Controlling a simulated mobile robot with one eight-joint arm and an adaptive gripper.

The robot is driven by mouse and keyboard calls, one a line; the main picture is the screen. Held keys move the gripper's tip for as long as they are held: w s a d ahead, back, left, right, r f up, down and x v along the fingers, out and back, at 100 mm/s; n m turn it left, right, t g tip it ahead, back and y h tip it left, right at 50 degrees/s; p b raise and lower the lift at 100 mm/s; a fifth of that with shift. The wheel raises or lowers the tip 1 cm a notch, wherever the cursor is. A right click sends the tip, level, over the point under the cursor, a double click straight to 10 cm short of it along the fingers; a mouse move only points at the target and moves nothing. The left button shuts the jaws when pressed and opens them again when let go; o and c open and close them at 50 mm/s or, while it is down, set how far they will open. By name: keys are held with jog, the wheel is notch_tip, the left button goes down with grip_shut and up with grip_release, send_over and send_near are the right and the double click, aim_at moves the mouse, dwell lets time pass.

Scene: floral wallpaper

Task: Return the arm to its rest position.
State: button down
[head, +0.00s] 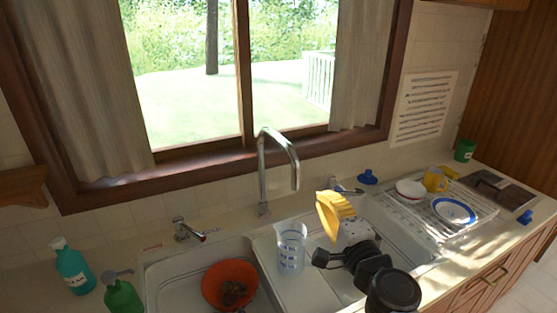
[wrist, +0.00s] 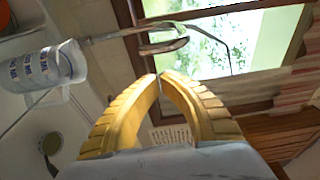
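My gripper (head: 334,212) has yellow ribbed fingers and is raised over the right part of the sink. In the wrist view, the fingertips of my gripper (wrist: 161,76) meet, with nothing held between them. My dark arm is bent and comes up from the lower right in the head view. The gripper is apart from the clear measuring jug (head: 291,247), which stands to its left. The jug (wrist: 35,70) also shows at the left of the wrist view.
The tap (head: 278,139) rises behind and left of my gripper. A white dish rack (head: 424,213) with dishes stands at right. An orange bowl (head: 230,285) sits in the left basin. A teal bottle (head: 73,266) and a green bottle (head: 122,297) stand far left. Air above the gripper looks clear.

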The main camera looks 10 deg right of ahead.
jog(key=s+a+f+n+g+y+b, duration=0.25)
jog(key=a+f+n+g+y, duration=0.2)
jog(key=a+n, duration=0.55)
jog(key=s+d+f+n+g+h, duration=0.2)
jog(key=s+d+f+n+g, duration=0.1)
jog(key=s, duration=0.2)
jog(key=s+d+f+n+g+h, duration=0.3)
jog(key=s+n, duration=0.1)
jog(key=s, duration=0.2)
jog(key=shift+d, duration=0.2)
